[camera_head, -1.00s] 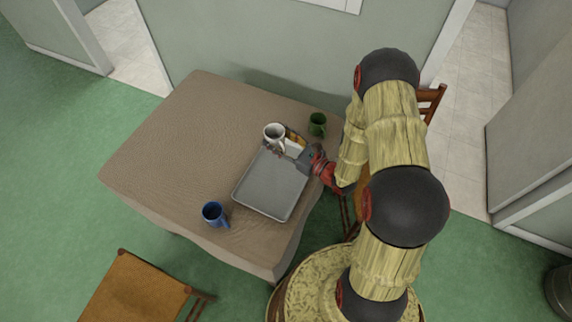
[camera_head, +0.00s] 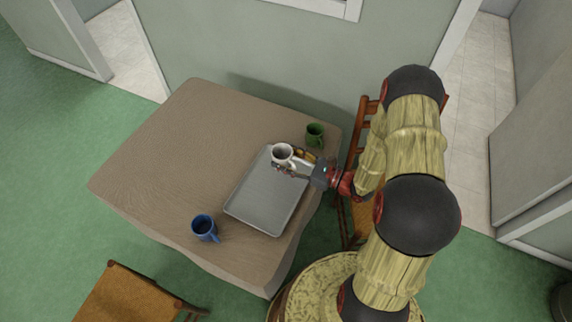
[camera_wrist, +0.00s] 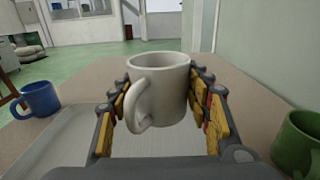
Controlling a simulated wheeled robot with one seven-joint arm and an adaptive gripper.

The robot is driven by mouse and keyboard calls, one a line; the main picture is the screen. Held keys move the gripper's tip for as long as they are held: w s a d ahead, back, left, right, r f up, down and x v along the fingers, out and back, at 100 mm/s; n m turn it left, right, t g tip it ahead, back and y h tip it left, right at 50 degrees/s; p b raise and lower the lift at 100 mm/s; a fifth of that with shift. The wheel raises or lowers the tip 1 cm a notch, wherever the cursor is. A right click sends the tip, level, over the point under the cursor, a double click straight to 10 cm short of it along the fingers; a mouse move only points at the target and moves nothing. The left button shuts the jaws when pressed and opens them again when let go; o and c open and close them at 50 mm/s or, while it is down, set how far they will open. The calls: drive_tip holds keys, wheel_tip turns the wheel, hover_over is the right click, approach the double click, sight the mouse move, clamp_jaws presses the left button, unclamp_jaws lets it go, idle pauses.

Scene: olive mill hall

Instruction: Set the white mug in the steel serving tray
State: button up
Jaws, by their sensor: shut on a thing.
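The white mug (camera_head: 282,156) is upright between the fingers of my gripper (camera_head: 285,168), which is shut on it. In the wrist view the mug (camera_wrist: 160,88) fills the middle, its handle toward the camera, with a finger of my gripper (camera_wrist: 160,100) on each side. The steel serving tray (camera_head: 262,205) lies on the table. In the head view the mug appears over the tray's far end; its height above the tray is hard to tell. The tray also shows under the gripper in the wrist view (camera_wrist: 62,145).
A blue mug (camera_head: 204,228) stands on the table left of the tray's near end. A green mug (camera_head: 315,134) stands beyond the tray's far right. The brown covered table (camera_head: 160,150) is clear on its left. Chairs stand at the right (camera_head: 368,130) and front left (camera_head: 140,292).

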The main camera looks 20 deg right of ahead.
sight(286, 157)
drive_tip(key=w+f, duration=0.1)
drive_tip(key=d+f, duration=0.1)
drive_tip(key=w+f+b, duration=0.1)
drive_tip(key=f, duration=0.1)
drive_tip(key=shift+w+d, duration=0.3)
drive_tip(key=shift+w, duration=0.05)
drive_tip(key=f+b, duration=0.2)
drive_tip(key=f, duration=0.1)
drive_tip(key=shift+w+d+f, duration=0.15)
drive_tip(key=shift+w+f, duration=0.05)
drive_tip(key=shift+f, duration=0.1)
drive_tip(key=shift+r, duration=0.1)
drive_tip(key=o, duration=1.3)
